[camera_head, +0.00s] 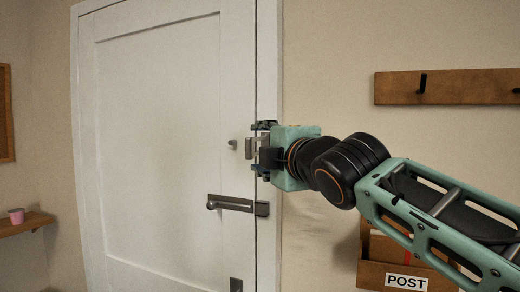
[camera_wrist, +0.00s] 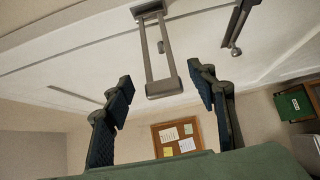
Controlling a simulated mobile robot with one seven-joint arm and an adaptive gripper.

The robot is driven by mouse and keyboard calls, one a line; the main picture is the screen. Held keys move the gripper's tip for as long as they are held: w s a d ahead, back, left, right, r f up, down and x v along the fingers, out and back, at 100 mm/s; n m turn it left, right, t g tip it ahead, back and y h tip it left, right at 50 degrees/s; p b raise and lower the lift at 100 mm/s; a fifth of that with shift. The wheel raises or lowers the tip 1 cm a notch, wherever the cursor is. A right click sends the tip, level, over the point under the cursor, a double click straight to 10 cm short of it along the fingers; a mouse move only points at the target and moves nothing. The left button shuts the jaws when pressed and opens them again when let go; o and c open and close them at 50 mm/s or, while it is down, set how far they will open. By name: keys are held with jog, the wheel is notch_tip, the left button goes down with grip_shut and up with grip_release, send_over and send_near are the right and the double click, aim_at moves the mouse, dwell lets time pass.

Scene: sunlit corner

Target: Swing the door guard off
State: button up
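The door guard is a grey metal loop (camera_wrist: 161,88). In the wrist view it reaches from the door side at the top down between my fingers. In the head view only a small grey part of it (camera_head: 249,148) shows at the door's right edge, beside a small knob (camera_head: 232,143) on the white door (camera_head: 160,140). My gripper (camera_head: 260,148) is at the door's edge, with one finger above the guard and one below. In the wrist view my gripper (camera_wrist: 160,78) is open, with a gap on each side of the loop. The door looks closed.
A grey lever bar (camera_head: 232,203) sits on the door just below my gripper. A wooden hook rail (camera_head: 447,87) and a POST box (camera_head: 405,282) are on the right wall. A pinboard (camera_wrist: 175,138) and a shelf with a pink cup (camera_head: 16,216) are on the left.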

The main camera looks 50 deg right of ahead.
jog(key=v, duration=1.2)
jog(key=shift+w+a, duration=0.1)
dwell(0.4)
jog(key=w+a+f+m+g+y+p, duration=0.35)
jog(key=w+a+f, duration=0.45)
jog(key=a+f, duration=0.4)
jog(key=s+a+f+m+g+y+p, duration=0.2)
jog(key=a+f+m+g+y, duration=0.2)
jog(key=a+f, duration=1.1)
notch_tip(320, 180, down, 3)
jog(key=m+g, duration=0.3)
jog(key=m, duration=0.2)
jog(key=shift+p, duration=0.35)
jog(key=shift+r, duration=0.15)
